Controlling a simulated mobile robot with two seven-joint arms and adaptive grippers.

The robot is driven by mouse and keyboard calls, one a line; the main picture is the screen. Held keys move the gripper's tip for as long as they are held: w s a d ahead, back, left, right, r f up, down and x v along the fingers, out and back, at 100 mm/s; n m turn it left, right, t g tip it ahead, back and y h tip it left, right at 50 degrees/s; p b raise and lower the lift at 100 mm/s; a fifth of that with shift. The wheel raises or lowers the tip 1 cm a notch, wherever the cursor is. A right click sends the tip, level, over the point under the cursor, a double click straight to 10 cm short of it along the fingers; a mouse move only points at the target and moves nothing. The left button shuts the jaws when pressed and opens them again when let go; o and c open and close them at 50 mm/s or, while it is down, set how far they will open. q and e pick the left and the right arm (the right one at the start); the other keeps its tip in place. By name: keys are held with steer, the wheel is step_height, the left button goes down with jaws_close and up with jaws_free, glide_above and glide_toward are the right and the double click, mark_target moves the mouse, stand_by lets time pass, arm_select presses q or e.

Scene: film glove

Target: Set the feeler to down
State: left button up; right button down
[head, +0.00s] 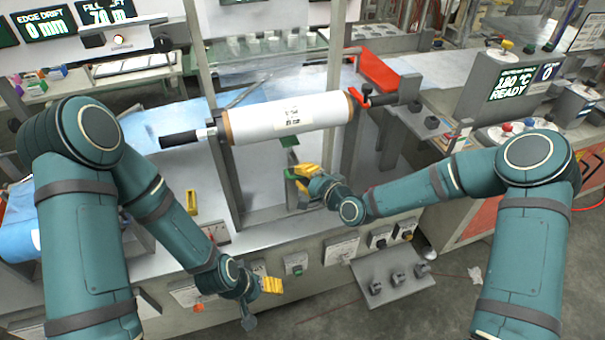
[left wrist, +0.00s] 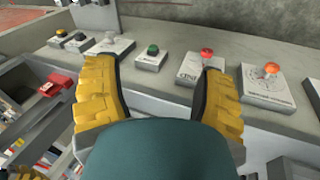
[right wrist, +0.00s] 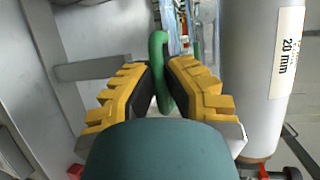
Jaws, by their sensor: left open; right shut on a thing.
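A green bar (right wrist: 160,70), which looks like the feeler's handle, stands between the fingers of my right gripper (right wrist: 160,85) in the right wrist view. In the head view my right gripper (head: 303,177) is just below the white film roll (head: 290,118), where a green piece (head: 290,141) shows under the roll. My left gripper (head: 262,288) is open and empty in front of the machine's front panel. Its spread yellow fingers (left wrist: 160,95) also show in the left wrist view.
A red bracket (head: 378,70) is right of the roll. A display (head: 513,84) reads READY.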

arm_select(q)
steer(key=shift+g, duration=0.3)
steer(key=f+b, duration=0.1)
steer(key=f, duration=0.1)
steer(key=s+f+b, duration=0.1)
steer(key=b, duration=0.1)
steer(key=f+b, duration=0.1)
steer(key=f, duration=0.1)
steer(key=shift+s+d+f+b, duration=0.15)
steer(key=shift+s+f+b, duration=0.15)
steer(key=shift+b, duration=0.05)
arm_select(e)
step_height(320, 180, down, 7)
steer(key=shift+s+r, duration=0.1)
steer(key=c, duration=1)
jaws_free()
arm_select(q)
steer(key=shift+w, duration=0.1)
arm_select(e)
steer(key=v, duration=1.2)
